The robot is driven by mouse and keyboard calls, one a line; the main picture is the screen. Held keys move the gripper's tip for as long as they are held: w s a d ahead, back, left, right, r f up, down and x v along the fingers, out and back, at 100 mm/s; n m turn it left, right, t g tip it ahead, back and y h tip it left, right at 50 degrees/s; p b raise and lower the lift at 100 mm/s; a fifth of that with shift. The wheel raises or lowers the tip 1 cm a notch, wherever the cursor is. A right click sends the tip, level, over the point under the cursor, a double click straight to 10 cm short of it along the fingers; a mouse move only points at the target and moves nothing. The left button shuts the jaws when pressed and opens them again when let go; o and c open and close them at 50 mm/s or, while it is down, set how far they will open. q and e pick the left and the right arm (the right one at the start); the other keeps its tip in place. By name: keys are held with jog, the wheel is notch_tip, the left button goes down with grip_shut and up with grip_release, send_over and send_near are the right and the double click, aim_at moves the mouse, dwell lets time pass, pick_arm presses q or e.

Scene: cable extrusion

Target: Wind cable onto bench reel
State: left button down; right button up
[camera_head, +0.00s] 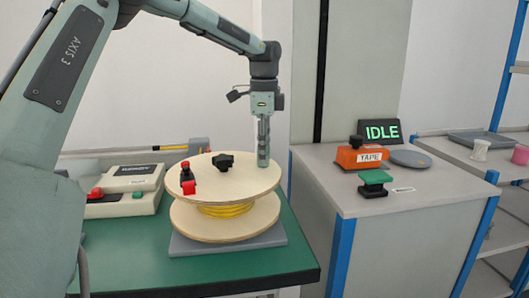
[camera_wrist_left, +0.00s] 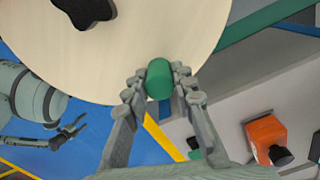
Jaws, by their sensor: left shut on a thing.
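The bench reel has two pale wooden flanges (camera_head: 235,175) with yellow cable (camera_head: 226,210) wound between them. It lies flat on a grey base plate (camera_head: 245,242). A black knob (camera_head: 223,161) sits at the middle of the upper flange. My left gripper (camera_head: 263,160) points down at the flange's right edge. In the left wrist view my left gripper (camera_wrist_left: 160,85) is shut on a green cylindrical handle (camera_wrist_left: 159,78) at the flange's rim. The gripper hides this handle in the head view. My right gripper (camera_wrist_left: 78,127) shows small in the left wrist view, fingers apart and empty.
A red and black clamp-like part (camera_head: 188,180) stands on the upper flange's left side. A control box (camera_head: 130,188) stands left on the green bench (camera_head: 225,275).

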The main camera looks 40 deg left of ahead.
pick_arm(q)
jog(key=c, duration=1.3)
grip_release()
jog(key=shift+o, duration=0.2)
notch_tip(320, 180, up, 12)
